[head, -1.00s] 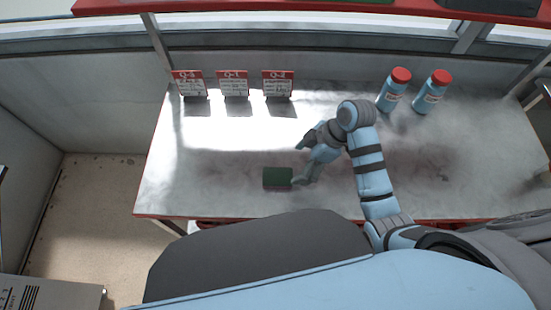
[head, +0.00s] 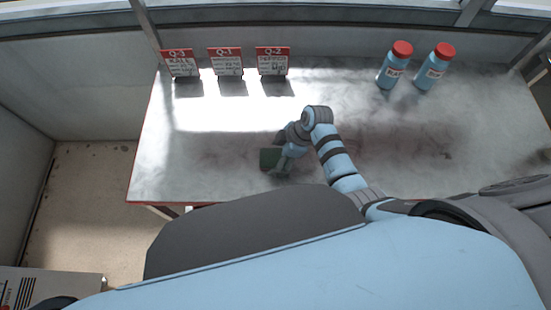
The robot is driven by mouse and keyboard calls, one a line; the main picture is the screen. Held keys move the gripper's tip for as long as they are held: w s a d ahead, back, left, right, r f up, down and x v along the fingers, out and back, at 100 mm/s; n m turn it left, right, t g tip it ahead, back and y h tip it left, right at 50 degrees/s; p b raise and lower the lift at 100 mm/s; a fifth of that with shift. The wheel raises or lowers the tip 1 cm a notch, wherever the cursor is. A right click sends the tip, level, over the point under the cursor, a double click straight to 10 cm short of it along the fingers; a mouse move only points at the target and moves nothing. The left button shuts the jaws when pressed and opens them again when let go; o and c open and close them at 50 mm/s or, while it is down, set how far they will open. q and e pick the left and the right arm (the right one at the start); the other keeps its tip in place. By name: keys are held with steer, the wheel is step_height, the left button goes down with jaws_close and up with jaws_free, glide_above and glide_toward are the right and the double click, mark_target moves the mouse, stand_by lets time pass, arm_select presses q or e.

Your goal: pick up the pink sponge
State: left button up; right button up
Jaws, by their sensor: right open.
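No pink sponge shows in the head view. A dark green block (head: 268,158) lies on the grey table near its front edge, left of the middle. My right gripper (head: 279,155) is open at the block's right side. One finger shows beyond the block and one on its near side, and they partly overlap its right part. I cannot tell whether the fingers touch it. My left gripper is not in view.
Three red-and-white cards (head: 228,62) stand at the table's back left. Two blue bottles with red caps (head: 395,66) (head: 434,67) stand at the back right. The grey table (head: 190,160) is clear left of the block.

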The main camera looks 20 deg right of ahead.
mark_target(277, 157)
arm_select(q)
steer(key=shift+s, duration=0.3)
arm_select(e)
steer(key=shift+s+r, duration=0.1)
steer(key=shift+f, duration=0.25)
steer(key=c, duration=0.9)
steer(key=shift+r, duration=0.1)
arm_select(q)
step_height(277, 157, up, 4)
steer(key=p, duration=0.4)
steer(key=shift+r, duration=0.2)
arm_select(e)
step_height(277, 157, up, 20)
steer(key=shift+r, duration=0.2)
